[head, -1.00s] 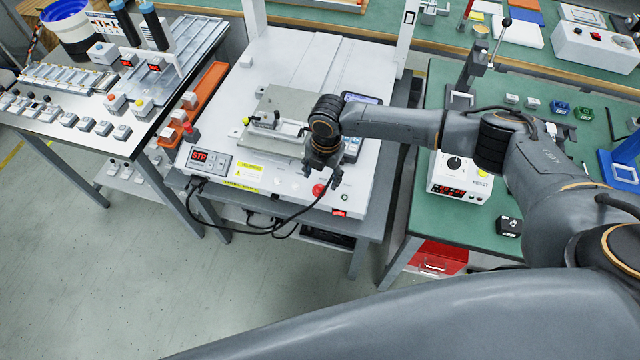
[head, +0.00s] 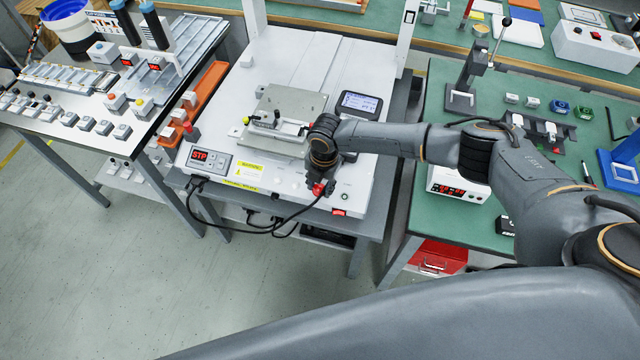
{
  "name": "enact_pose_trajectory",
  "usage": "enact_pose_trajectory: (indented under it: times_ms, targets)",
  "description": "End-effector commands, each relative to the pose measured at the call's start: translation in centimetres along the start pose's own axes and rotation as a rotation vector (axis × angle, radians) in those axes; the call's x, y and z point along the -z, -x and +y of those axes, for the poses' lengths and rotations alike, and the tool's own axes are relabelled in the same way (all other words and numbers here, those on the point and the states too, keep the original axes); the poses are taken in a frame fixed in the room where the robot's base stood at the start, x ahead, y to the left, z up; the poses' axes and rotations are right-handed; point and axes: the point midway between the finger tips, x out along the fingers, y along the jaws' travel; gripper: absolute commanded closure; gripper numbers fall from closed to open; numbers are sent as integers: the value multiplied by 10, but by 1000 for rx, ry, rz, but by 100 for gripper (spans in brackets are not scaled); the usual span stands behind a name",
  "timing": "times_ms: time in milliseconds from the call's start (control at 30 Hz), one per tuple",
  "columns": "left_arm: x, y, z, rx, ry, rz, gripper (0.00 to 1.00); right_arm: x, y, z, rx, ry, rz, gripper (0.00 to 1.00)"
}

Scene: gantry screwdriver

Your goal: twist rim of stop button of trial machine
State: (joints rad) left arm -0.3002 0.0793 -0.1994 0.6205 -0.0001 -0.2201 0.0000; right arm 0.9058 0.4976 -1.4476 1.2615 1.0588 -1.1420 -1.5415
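The trial machine is the white bench unit (head: 262,180) with a red STP display (head: 200,156) on its sloped front panel. The stop button (head: 318,188) is a small red cap at the right part of that panel, partly covered by my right gripper. My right gripper (head: 324,187) points down at the button, its fingertips at or right beside the cap. The fingers are small and dark here, so I cannot tell whether they touch or grip the rim. My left gripper is not in view.
A red switch (head: 338,212) sits on the front edge, close to the button. Black cables (head: 270,228) hang below. A green bench (head: 560,85) with devices lies to the right.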

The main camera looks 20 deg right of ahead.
Motion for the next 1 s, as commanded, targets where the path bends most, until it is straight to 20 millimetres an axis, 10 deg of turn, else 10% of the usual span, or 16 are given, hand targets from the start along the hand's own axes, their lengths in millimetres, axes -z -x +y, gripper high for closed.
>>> enact_pose_trajectory:
  times_ms: [1000]
  targets:
    - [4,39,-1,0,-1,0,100,2,1,-6,-186,-498,1,95]
